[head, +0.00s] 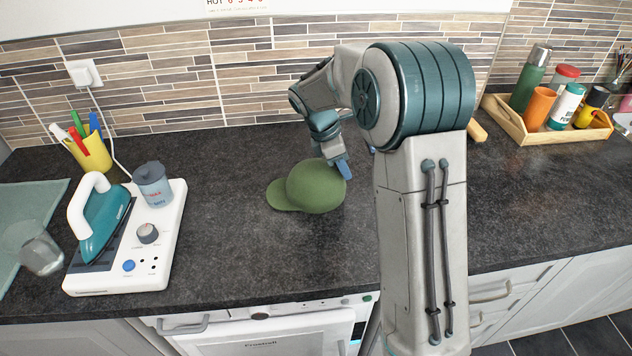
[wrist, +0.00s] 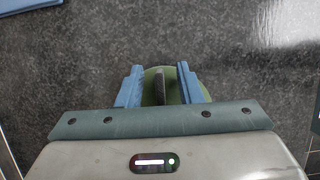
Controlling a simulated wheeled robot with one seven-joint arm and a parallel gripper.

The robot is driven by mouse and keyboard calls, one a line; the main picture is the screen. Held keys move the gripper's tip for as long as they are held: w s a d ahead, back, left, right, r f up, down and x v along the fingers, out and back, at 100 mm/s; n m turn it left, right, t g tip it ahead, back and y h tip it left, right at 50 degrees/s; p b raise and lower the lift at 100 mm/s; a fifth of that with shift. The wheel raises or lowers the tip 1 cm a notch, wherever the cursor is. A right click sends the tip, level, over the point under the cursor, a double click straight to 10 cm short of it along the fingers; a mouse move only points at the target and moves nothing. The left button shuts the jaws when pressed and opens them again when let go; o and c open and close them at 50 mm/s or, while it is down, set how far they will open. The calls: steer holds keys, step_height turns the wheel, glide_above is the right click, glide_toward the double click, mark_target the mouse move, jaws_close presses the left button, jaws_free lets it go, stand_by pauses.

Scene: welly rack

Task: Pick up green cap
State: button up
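The green cap (head: 314,188) sits on the dark counter in the head view, its brim pointing left. My gripper (head: 343,167) comes down at the cap's right side, with a blue finger in front of its crown. In the wrist view, the gripper (wrist: 158,76) has its two blue fingers apart, and part of the green cap (wrist: 171,88) shows between and behind them. The right finger hides part of the cap. I cannot tell whether either finger touches it.
An iron (head: 105,222) on a white base (head: 160,255), a grey-blue canister (head: 153,185) and a yellow pen cup (head: 90,152) stand left. A glass (head: 42,250) lies at the far left. A wooden tray (head: 545,136) of bottles is back right. The counter around the cap is clear.

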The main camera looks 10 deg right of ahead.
steer(key=shift+c, duration=0.3)
jaws_close()
steer(key=shift+r, duration=0.1)
